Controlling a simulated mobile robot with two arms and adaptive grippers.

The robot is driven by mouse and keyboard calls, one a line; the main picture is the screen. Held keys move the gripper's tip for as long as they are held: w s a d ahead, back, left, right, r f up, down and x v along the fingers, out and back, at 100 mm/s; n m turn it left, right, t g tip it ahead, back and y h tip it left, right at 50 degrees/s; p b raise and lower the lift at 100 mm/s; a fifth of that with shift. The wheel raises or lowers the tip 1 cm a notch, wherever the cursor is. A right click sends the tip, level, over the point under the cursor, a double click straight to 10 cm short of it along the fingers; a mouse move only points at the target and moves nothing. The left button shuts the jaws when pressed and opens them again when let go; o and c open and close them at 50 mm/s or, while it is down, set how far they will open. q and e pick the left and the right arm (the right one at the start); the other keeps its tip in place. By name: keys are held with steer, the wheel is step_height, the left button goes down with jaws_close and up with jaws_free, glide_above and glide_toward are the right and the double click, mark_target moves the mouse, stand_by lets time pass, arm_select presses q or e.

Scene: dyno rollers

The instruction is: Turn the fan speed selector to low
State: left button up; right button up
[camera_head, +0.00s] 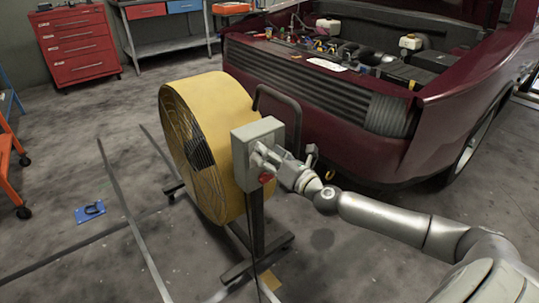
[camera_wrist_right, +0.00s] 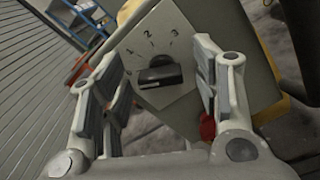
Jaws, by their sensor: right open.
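The yellow drum fan (camera_head: 205,135) stands on a dark stand with a grey control box (camera_head: 246,138) on its side. In the right wrist view the black selector knob (camera_wrist_right: 160,76) sits on a pale plate (camera_wrist_right: 165,45) marked 1, 2 and 3; I cannot tell which mark it points at. My right gripper (camera_head: 262,157) is open at the face of the box. Its fingers are on either side of the knob, with gaps visible between them and it. In the head view the gripper hides the knob. My left gripper is not in view.
A red button (camera_head: 266,177) is on the box below the gripper, close to the right finger in the wrist view. A dark red car (camera_head: 330,130) with its hood open stands behind the fan. Metal strips (camera_head: 130,205) and a blue item (camera_head: 90,211) lie on the floor at left.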

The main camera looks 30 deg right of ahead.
steer(key=c, duration=1)
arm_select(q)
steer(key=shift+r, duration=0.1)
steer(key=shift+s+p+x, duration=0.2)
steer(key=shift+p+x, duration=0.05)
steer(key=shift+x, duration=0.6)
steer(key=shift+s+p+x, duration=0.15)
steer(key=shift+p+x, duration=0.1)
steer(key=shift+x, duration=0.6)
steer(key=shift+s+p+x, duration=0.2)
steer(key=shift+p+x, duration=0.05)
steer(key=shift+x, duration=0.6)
arm_select(e)
steer(key=shift+d+m, duration=0.2)
steer(key=shift+m, duration=3.8)
